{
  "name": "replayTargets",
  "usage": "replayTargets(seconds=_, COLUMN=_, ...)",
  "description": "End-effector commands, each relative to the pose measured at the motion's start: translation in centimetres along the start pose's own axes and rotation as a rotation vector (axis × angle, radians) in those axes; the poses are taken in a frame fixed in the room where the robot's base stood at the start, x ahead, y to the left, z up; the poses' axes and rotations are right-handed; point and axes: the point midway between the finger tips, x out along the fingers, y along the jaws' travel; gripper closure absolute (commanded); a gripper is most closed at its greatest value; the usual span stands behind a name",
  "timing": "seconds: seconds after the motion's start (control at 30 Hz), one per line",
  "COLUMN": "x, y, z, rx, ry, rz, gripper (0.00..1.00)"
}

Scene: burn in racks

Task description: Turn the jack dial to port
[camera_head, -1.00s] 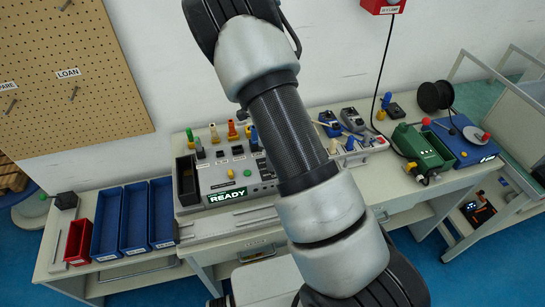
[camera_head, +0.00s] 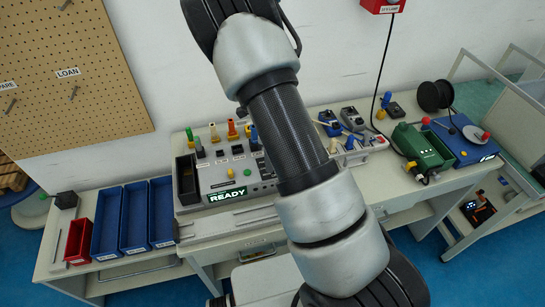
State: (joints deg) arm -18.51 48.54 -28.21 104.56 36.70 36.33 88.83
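A grey test console (camera_head: 215,184) with a lit green READY display (camera_head: 226,195) stands on the bench left of my arm. Several upright coloured pieces stand along its back, among them a green one (camera_head: 190,135), a yellow one (camera_head: 214,132) and an orange one (camera_head: 232,130). A yellow button (camera_head: 231,173) and a green button (camera_head: 247,173) sit on its face. I cannot make out which part is the jack dial or where it points. My arm crosses the middle of the view and hides the console's right part. My gripper is out of view.
Blue bins (camera_head: 134,217) and a red bin (camera_head: 77,241) stand on the bench at left. A pegboard (camera_head: 75,60) hangs on the wall.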

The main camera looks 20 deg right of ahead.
Motion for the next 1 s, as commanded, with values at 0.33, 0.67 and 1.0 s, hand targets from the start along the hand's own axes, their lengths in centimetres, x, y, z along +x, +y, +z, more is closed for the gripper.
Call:
replayTargets(seconds=0.33, x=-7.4, y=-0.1, z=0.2, rx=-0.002, ry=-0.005, rz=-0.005, gripper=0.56)
replayTargets(seconds=0.67, x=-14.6, y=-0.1, z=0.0, rx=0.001, ry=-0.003, rz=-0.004, gripper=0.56)
replayTargets(seconds=1.0, x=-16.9, y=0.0, z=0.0, rx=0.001, ry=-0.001, rz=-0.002, gripper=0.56)
